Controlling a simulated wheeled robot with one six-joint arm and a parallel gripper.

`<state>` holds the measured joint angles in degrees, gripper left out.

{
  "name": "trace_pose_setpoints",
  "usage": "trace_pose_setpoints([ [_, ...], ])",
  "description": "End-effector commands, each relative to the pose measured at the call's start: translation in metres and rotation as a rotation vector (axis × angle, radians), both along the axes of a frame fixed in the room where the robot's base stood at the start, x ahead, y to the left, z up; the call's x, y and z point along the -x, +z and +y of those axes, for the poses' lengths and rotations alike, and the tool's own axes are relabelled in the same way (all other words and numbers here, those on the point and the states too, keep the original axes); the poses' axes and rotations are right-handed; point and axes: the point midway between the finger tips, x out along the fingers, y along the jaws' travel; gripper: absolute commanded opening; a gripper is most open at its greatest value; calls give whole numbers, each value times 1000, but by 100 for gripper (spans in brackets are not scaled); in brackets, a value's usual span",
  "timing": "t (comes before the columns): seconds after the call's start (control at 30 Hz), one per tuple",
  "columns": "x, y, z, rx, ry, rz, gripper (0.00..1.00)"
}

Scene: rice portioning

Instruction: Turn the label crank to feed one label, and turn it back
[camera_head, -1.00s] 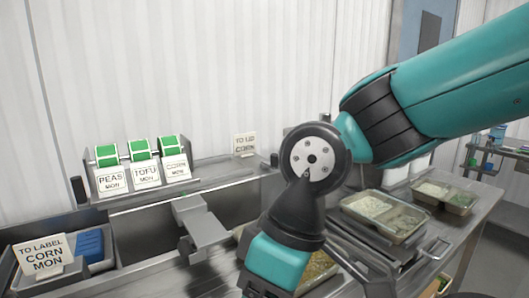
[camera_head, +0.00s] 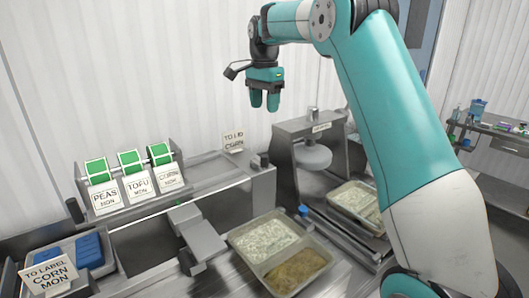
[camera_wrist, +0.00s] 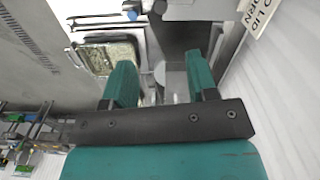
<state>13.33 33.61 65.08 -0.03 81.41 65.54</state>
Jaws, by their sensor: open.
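The label unit has three green-and-white label rolls (camera_head: 129,162) in a rack, with cards reading PEAS, TOFU and CORN below them. A dark knob (camera_head: 75,209) shows at the rack's left end, and a small blue knob (camera_head: 303,211) stands right of the near tray. I cannot tell which part is the label crank. My gripper (camera_head: 265,104) points down, raised in front of the back wall, right of and above the rack. In the wrist view its two teal fingers (camera_wrist: 162,75) are apart with nothing between them. It touches nothing.
A two-compartment tray (camera_head: 236,243) of food sits on the bench. A press-like machine (camera_head: 307,130) stands right of it, with another tray (camera_head: 373,227) in front. A TO LABEL CORN MON card (camera_head: 48,274) stands front left by a blue block (camera_head: 90,249). A TO LID card (camera_head: 233,140) stands behind.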

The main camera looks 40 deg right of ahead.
Motion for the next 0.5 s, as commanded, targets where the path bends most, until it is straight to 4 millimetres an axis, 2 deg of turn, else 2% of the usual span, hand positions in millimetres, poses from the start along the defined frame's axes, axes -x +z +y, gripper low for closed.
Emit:
trace_pose_setpoints([
  [0.17,0,-23,-1,-1,-7,5,53],
  [0.5,1,-98,0,-1,-4,6,53],
])
